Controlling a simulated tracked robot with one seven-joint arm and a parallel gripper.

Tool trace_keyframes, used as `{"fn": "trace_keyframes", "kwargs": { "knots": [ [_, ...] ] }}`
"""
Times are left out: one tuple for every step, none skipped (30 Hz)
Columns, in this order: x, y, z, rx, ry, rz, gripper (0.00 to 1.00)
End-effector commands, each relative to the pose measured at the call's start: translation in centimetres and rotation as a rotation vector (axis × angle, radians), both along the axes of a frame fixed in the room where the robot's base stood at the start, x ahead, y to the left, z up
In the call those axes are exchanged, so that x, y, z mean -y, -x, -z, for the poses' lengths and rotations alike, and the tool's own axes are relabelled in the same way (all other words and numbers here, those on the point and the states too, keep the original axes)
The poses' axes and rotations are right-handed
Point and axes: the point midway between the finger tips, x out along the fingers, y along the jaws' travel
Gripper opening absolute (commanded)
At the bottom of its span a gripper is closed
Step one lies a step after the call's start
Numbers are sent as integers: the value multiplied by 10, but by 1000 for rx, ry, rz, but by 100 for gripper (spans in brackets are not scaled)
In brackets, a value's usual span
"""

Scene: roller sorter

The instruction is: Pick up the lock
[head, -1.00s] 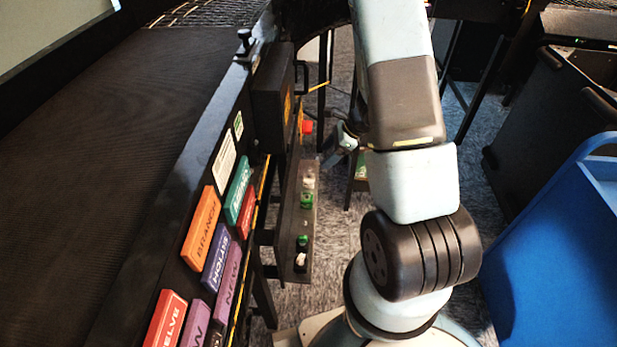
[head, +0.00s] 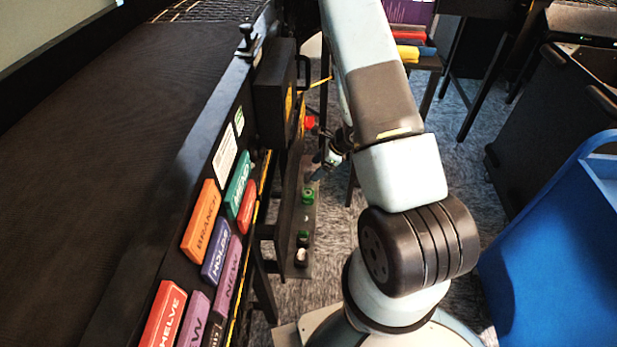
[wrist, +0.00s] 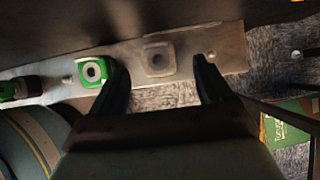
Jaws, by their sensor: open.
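A pale grey square piece with a round centre (wrist: 158,58) lies on a narrow ledge (wrist: 232,45) in the wrist view. It may be the lock, but I cannot tell for sure. My gripper (wrist: 160,68) is open, with one finger on each side of this piece and nothing visibly clamped. A green square piece with a pale ring (wrist: 93,71) lies just left of the left finger. In the head view my gripper (head: 322,166) is small, over the far part of the ledge (head: 291,222), and the grey piece is hidden there.
Other small pieces, including a green one (head: 307,196), line the ledge. A red knob (head: 309,122) is beyond. The conveyor belt (head: 110,130) with book-like labelled blocks (head: 204,222) is left. A blue cart (head: 560,240) stands right. Carpet lies beside the ledge.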

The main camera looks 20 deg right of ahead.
Motion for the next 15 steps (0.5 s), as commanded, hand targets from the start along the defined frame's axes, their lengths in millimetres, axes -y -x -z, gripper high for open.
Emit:
{"fn": "trace_keyframes", "kwargs": {
  "knots": [
    [-3,0,5,-3,0,-2,79],
    [-6,-1,8,-3,0,-3,79],
    [-9,-3,13,-2,0,-4,79],
    [-11,-4,16,-2,0,-4,79],
    [-14,-5,19,-3,1,-5,79],
    [-16,-6,24,-3,1,-4,79],
    [-18,-7,26,-2,0,-3,79],
    [-20,-8,29,-2,0,-3,79],
    [-22,-8,32,-2,0,-4,79],
    [-23,-9,34,-3,0,-3,79],
    [-24,-10,36,-2,-1,-2,79],
    [-25,-10,37,-1,0,-2,79],
    [-25,-10,38,-1,0,-2,79],
    [-26,-11,38,-1,0,-2,79],
    [-26,-11,39,-1,0,-2,79]
  ]
}}
